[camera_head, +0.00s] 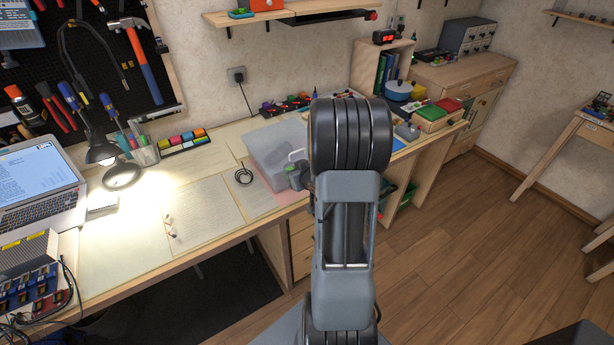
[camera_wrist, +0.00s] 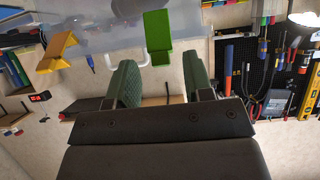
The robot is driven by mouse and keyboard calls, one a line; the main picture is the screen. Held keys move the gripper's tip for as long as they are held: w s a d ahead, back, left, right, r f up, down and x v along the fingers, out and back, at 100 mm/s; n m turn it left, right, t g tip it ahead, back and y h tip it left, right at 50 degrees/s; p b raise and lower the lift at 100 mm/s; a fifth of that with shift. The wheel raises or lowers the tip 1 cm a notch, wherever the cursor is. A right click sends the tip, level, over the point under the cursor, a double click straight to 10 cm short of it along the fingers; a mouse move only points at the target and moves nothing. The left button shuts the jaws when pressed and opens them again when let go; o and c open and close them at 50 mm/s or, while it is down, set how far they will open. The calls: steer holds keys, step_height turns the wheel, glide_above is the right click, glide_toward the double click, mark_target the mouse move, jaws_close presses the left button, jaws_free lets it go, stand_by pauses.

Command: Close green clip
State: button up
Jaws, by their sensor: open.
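The green clip (camera_wrist: 158,38) is on the edge of the clear plastic box (camera_wrist: 100,32) in the wrist view, which looks upside down. It lies just beyond the gap between my fingers, and I see no contact. How far its flap stands out from the box is hard to tell. My gripper (camera_wrist: 161,66) is open and empty, with green textured pads on its two fingers. In the head view the box (camera_head: 268,158) stands on the workbench, and my arm hides most of the gripper and the box's right side.
A yellow clip (camera_wrist: 57,50) juts out from the same box edge. A pale handle (camera_wrist: 133,57) lies between the clips. A lamp (camera_head: 103,152) and laptop (camera_head: 38,195) stand further left.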

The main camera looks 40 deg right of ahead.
steer(key=p+v, duration=0.1)
steer(key=v, duration=0.9)
steer(key=shift+s+r+p, duration=0.2)
steer(key=shift+s+p, duration=0.1)
steer(key=shift+p, duration=0.05)
steer(key=shift+a, duration=0.15)
steer(key=w+d+r+m+g+h+b, duration=0.35)
steer(key=w+d+r+g+b, duration=0.3)
steer(key=w+r+b, duration=0.35)
steer(key=s+a+f+n+g+y+b, duration=0.1)
steer(key=s+a+f+n+y, duration=0.1)
steer(key=s+a+n+y, duration=0.3)
steer(key=w+f+m, duration=0.1)
steer(key=w+f, duration=0.2)
steer(key=f, duration=0.3)
steer(key=w+f+b, duration=0.1)
steer(key=w+f, duration=0.2)
steer(key=f, duration=0.3)
steer(key=shift+w+f+m+h+b, duration=0.25)
steer(key=shift+f+m+h+b, duration=0.05)
steer(key=shift+f+m+h, duration=0.05)
